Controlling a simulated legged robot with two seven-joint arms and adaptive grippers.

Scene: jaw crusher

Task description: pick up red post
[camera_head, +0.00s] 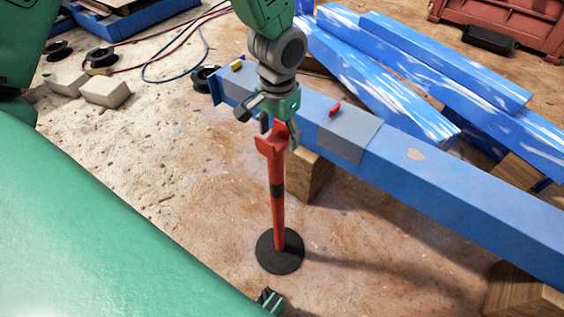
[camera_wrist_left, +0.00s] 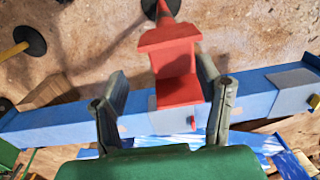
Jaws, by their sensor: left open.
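The red post (camera_head: 277,190) stands upright on a round black base (camera_head: 280,251) on the ground, with a dark band around its shaft. Its top is a wider red head, which shows large in the left wrist view (camera_wrist_left: 172,65). My left gripper (camera_head: 279,130) is at the head of the post, coming from above. In the left wrist view my open fingers (camera_wrist_left: 160,105) stand on either side of the red head, with a visible gap at each side. The fingers do not close on it.
A long blue beam (camera_head: 440,180) on wooden blocks (camera_head: 308,177) runs just behind the post. More blue beams (camera_head: 400,60) lie at the back right. Pale blocks (camera_head: 105,91) and cables (camera_head: 170,45) lie at the back left. Sandy ground left of the post is clear.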

